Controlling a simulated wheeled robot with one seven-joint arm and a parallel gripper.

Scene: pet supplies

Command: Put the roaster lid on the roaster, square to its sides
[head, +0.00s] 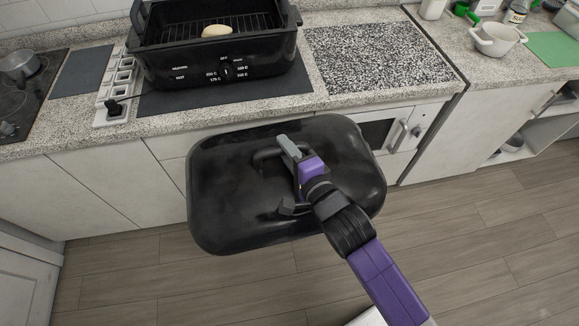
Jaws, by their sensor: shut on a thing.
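The black roaster lid (235,205) hangs in the air in front of the counter, above the floor. My gripper (285,180) is shut on the lid's top handle, partly hidden by the gripper. The lid looks slightly turned relative to the counter edge. The black roaster (190,65) stands open on the counter behind it, at the upper left. Inside the roaster are a wire rack (170,29) and a pale oval item (217,31). The lid is apart from the roaster, nearer to me and lower in the picture.
A dark mat (285,97) lies under the roaster.

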